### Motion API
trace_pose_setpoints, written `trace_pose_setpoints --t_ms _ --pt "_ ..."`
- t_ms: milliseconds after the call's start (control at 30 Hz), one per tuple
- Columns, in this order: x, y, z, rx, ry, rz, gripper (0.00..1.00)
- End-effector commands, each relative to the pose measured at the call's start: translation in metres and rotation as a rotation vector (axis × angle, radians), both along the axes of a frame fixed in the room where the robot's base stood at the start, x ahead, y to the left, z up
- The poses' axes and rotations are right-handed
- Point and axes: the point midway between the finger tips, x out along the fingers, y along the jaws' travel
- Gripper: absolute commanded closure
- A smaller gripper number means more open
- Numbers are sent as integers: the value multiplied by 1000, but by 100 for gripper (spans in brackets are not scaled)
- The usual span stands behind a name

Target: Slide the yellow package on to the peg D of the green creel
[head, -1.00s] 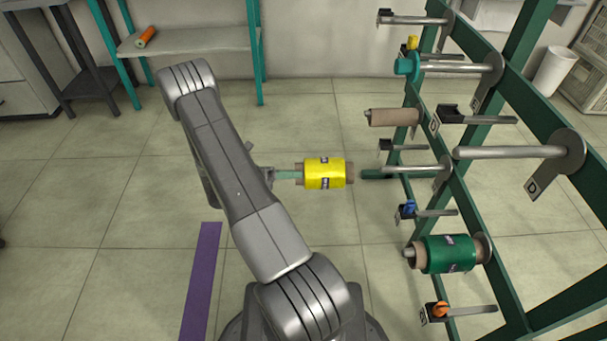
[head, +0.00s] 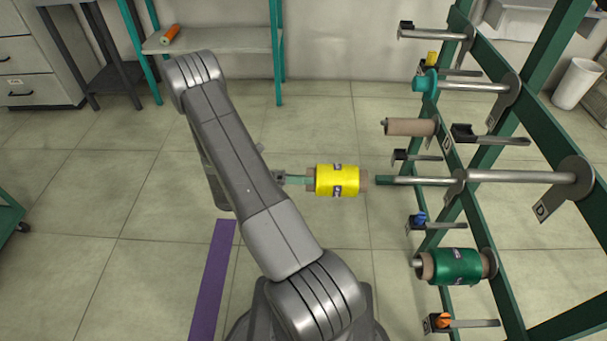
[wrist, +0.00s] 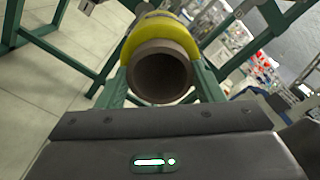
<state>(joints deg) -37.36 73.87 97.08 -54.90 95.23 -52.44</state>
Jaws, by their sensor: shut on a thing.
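The yellow package (head: 337,180) is a yellow-wound brown tube, held level in mid-air left of the green creel (head: 497,262). My gripper (head: 297,180) is shut on its left end. A long bare metal peg (head: 520,177) at the right has a round plate and a tag that appears to read D. In the head view a green-tipped peg (head: 420,181) lies just right of the package, roughly level with it. A small picture gap separates them; depth is unclear.
A shelf (head: 215,40) with an orange package (head: 170,34) stands at the back.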

Motion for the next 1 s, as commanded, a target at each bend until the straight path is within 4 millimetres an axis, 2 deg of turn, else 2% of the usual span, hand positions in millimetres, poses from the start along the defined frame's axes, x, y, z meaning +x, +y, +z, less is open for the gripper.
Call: trace_pose_setpoints --t_ms 33,100,1000 --pt "-4 0 10 -1 0 1 66" --pt "-10 0 18 -1 0 3 66" --pt "-84 -3 108 -3 1 3 66"
